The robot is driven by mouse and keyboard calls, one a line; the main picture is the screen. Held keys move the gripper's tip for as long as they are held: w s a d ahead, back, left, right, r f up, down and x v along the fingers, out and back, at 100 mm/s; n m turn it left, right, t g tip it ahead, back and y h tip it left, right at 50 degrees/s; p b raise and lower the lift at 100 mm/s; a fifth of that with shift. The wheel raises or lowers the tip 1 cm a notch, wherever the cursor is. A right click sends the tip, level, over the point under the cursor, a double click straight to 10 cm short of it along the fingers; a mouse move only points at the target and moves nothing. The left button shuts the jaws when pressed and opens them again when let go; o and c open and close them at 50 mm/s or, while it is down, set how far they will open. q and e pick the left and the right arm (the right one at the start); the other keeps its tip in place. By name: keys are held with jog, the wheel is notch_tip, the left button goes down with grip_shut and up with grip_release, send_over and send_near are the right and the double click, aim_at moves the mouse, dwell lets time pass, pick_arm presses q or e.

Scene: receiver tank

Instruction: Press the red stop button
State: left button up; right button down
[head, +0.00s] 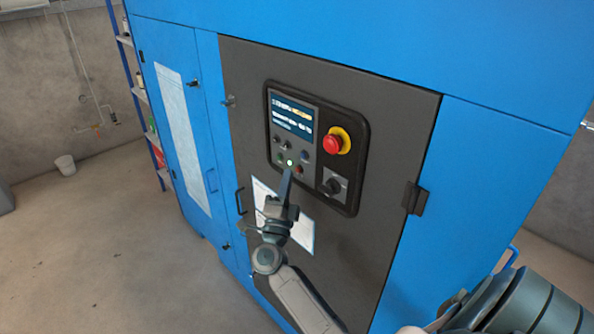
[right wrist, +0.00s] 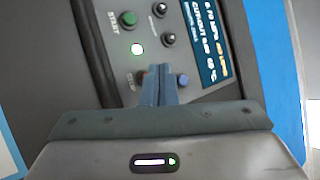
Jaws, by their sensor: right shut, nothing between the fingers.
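The control panel (head: 318,185) is on the dark grey door of a blue cabinet. The small red stop button (head: 299,170) sits low on it, right of a lit white lamp (head: 290,162). In the right wrist view the red stop button (right wrist: 141,76) is mostly hidden behind my fingers, beside a partly covered label. My right gripper (head: 288,172) is shut and empty, its tips just in front of the lower button row. In the right wrist view its fingertips (right wrist: 160,70) overlap the button; I cannot tell whether they touch. My left gripper is not in view.
A large red emergency knob (head: 333,143) on a yellow base and a black rotary switch (head: 333,186) are at the panel's right. The green start button (right wrist: 128,19) is above the lamp (right wrist: 137,50); a blue button (right wrist: 183,79) is right of my fingers. A door handle (head: 415,198) protrudes.

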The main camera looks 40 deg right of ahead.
jog(key=shift+d, duration=0.1)
jog(key=shift+d, duration=0.35)
jog(key=shift+d+p, duration=0.35)
dwell(0.6)
jog(key=shift+a, duration=0.85)
jog(key=shift+s+a+b, duration=0.15)
jog(key=shift+a+b, duration=0.1)
jog(key=shift+a, duration=1)
jog(key=shift+s+a+b, duration=0.1)
jog(key=shift+a+b, duration=0.1)
jog(key=shift+a, duration=1)
